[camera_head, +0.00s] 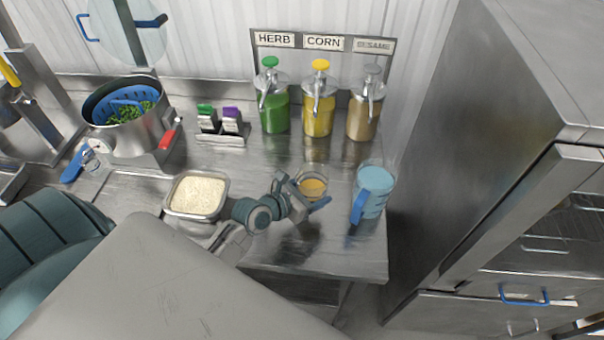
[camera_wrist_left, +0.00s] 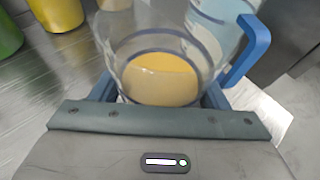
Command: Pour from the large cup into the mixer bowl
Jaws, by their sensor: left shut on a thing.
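A clear cup (camera_head: 313,186) with yellow-orange contents is between the fingers of my left gripper (camera_head: 306,198). In the left wrist view the cup (camera_wrist_left: 160,78) looks upright, with the gripper shut around it. I cannot tell whether its base touches the counter. A larger pale blue cup (camera_head: 374,187) with a blue handle stands just right of it, and its handle (camera_wrist_left: 252,48) shows in the left wrist view. A steel bowl (camera_head: 142,147) with a blue insert and green herbs stands at the left; I cannot tell if it is the mixer bowl. My right gripper is not in view.
A steel pan of rice (camera_head: 197,195) stands left of my gripper. Green, yellow and tan pump bottles (camera_head: 318,112) line the back under a label board (camera_head: 323,42). A small rack (camera_head: 222,138) sits left of them. A tall steel cabinet (camera_head: 470,130) bounds the right.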

